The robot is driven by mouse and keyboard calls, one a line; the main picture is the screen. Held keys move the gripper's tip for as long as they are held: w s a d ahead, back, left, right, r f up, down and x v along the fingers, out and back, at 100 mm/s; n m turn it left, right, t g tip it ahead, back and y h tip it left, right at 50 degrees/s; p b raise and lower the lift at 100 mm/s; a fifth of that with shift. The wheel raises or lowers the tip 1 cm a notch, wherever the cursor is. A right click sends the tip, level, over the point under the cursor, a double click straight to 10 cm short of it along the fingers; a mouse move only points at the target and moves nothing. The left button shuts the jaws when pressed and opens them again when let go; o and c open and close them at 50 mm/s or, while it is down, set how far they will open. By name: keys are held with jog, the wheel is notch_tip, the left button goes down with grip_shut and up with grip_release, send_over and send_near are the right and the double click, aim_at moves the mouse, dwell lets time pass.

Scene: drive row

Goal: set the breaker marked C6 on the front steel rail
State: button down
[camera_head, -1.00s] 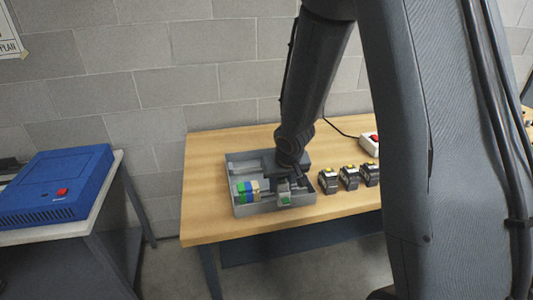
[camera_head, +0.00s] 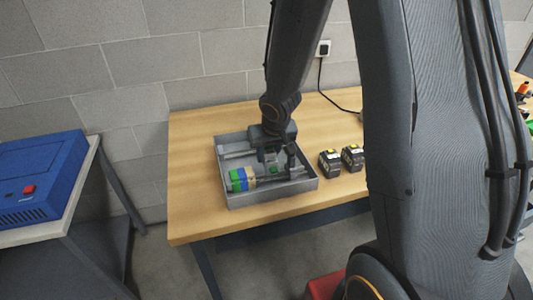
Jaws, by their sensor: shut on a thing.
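My gripper (camera_head: 273,163) points down inside the grey tray (camera_head: 272,196) on the wooden table. It is shut on a small grey breaker with a green mark (camera_head: 273,170), partly hidden by the jaws. The marking C6 is too small to read. The breaker is just right of a row of green, blue and yellow blocks (camera_head: 241,180) on the front rail, which runs across the tray. I cannot tell whether the breaker touches the rail. A rear rail (camera_head: 236,153) lies behind, partly covered by my gripper.
Two dark blocks with yellow tops (camera_head: 330,162) (camera_head: 353,157) stand right of the tray. A blue machine with a red switch (camera_head: 40,180) sits on a separate bench at left. A cable runs to a wall socket (camera_head: 323,48). The table left of the tray is clear.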

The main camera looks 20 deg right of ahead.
aim_at(271, 153)
jog(key=shift+f+b, duration=1.95)
jog(key=shift+b, duration=0.15)
jog(key=shift+f+b, duration=0.4)
jog(key=shift+b, duration=0.1)
jog(key=c, duration=1.3)
grip_release()
jog(key=shift+s+r, duration=0.1)
jog(key=shift+r, duration=0.05)
jog(key=p+v, duration=0.6)
jog(key=v, duration=0.1)
jog(key=shift+s+r+p, duration=0.1)
jog(key=shift+r+p, duration=0.2)
